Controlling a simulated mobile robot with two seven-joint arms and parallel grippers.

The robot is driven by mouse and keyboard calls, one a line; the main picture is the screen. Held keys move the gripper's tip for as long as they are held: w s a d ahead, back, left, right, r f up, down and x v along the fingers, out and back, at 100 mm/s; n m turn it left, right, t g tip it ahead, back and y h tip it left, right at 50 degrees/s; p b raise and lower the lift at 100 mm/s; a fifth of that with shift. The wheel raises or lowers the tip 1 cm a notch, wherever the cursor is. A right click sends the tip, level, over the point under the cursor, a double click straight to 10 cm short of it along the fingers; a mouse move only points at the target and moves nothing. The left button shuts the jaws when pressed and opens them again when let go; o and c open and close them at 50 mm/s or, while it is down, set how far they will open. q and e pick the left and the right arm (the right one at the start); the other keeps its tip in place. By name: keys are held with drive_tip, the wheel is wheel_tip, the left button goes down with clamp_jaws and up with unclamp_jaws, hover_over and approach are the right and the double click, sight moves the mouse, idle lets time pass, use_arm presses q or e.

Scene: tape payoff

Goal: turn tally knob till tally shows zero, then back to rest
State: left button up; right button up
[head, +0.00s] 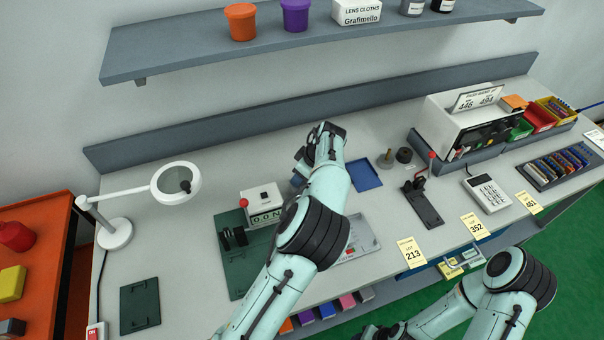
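The tally (264,204) is a small white box on a dark green base plate (233,265), left of centre. Its front window begins with zeros; my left arm covers the rest of the reading. A red ball knob (243,202) stands at its left side. I cannot tell whether another knob lies behind the arm. My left arm reaches up past the tally's right side, and the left gripper (322,143) is beyond it, above the back of the bench. Its fingertips are not clear. My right gripper (376,332) is low at the bottom edge, partly cut off, its fingers unclear.
A magnifier lamp (176,183) stands left of the tally. A blue tray (365,175) lies right of the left hand. A dark lever device (421,203), a calculator (487,194) and a white machine (467,127) are farther right. A shelf (185,59) hangs above.

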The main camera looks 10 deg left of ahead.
use_arm(q)
drive_tip(key=v, duration=1.3)
drive_tip(key=shift+r, duration=0.2)
